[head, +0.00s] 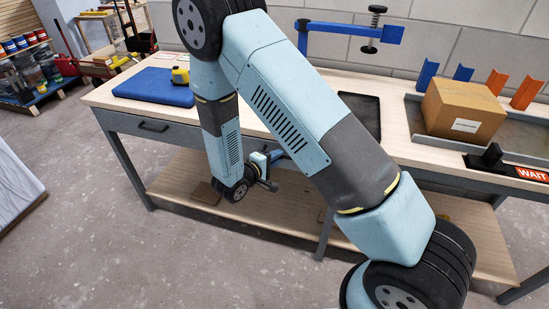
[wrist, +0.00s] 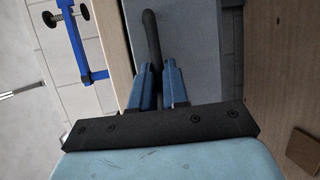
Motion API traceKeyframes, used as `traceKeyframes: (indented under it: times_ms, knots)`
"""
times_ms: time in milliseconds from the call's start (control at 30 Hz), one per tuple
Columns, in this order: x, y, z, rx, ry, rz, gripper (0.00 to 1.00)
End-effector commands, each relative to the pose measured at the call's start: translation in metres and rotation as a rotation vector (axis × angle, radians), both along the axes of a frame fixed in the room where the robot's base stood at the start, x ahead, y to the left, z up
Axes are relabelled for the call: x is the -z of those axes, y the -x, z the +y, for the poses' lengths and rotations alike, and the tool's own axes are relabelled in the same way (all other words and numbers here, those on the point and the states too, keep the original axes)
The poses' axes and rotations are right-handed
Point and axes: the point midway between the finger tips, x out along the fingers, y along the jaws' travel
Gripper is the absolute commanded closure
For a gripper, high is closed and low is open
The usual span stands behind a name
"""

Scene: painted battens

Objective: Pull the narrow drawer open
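The workbench has a grey drawer front with a black bar handle, seen close up in the wrist view: the drawer front (wrist: 190,35) and the handle (wrist: 151,35). My gripper (wrist: 157,66) has its two blue fingers close together, one on each side of the handle's near end, with no clear gap showing. It looks shut on the handle. In the head view my gripper (head: 277,157) is at the bench's front, right of my forearm. My arm hides much of this drawer there, so I cannot tell how far out it stands.
Another drawer handle (head: 153,127) is on the bench front at left. On the bench top are a blue mat (head: 152,90), a black tray (head: 362,112), a cardboard box (head: 462,110) and a blue clamp (head: 345,29). A low wooden shelf (head: 265,222) runs underneath. Open floor lies in front.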

Motion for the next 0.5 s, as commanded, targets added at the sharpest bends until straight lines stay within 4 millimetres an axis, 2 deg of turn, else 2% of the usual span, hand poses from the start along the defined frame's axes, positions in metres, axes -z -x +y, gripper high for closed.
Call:
traceKeyframes:
  times_ms: [133,500]
  knots:
    - [0.0004,0.0003,0.0001,0.000,0.000,0.001,1.00]
    - [0.0012,0.0007,0.0001,0.000,-0.001,0.004,1.00]
